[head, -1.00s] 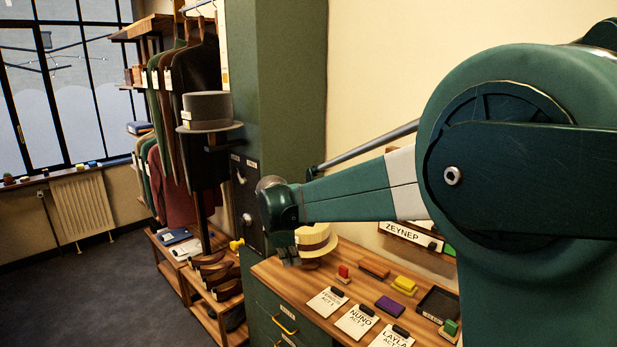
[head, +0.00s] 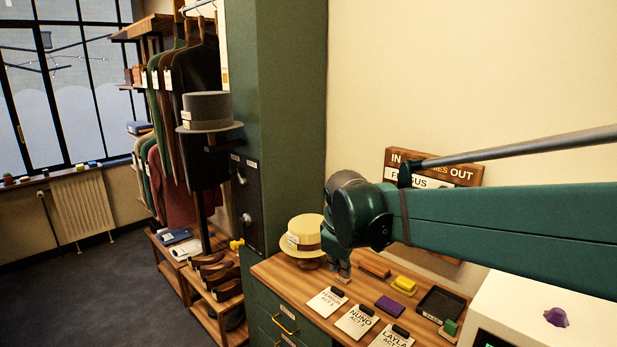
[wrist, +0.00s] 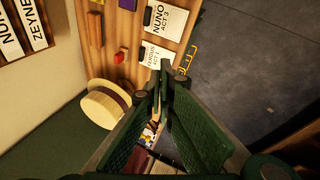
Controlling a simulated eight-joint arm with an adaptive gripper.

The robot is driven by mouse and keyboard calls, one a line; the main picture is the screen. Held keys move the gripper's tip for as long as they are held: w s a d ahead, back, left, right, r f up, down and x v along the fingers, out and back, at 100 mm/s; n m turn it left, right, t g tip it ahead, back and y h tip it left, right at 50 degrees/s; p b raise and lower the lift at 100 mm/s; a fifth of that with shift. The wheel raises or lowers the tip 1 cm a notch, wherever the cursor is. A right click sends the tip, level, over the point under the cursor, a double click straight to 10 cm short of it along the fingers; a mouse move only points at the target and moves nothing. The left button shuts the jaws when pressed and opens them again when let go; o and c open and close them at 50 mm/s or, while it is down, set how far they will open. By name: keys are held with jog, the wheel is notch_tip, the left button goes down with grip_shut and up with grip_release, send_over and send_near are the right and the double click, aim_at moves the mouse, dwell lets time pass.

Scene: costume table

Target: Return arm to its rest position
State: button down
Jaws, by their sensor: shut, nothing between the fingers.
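My gripper (head: 341,265) hangs fingers-down above the wooden table in the head view, just right of the straw hat (head: 302,240). Its fingers are shut with nothing between them; the tips meet near the middle of the wrist view (wrist: 163,72). My arm reaches in from the right edge of the head view. In the wrist view the straw hat (wrist: 103,104) lies left of the fingers, apart from them.
The table (head: 283,272) carries name cards (head: 358,322), a purple block (head: 389,305), a yellow block (head: 403,286) and a black tray (head: 441,305). A white device (head: 530,308) stands at right. A grey hat (head: 208,112) is beside the green column (head: 285,130). Open floor lies left.

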jog(key=s+d+f+m, duration=0.1)
jog(key=s+d+m, duration=0.3)
jog(key=s, duration=0.5)
jog(key=s+d+f+m+t, duration=0.1)
jog(key=s+d+m, duration=0.3)
jog(key=s, duration=0.4)
jog(key=s+d+f+m+t, duration=0.1)
jog(key=s+d+f+m, duration=0.2)
jog(key=s, duration=0.6)
jog(key=shift+s+d+m+y, duration=0.3)
jog(key=shift+s+d+m, duration=0.1)
jog(key=shift+d, duration=0.7)
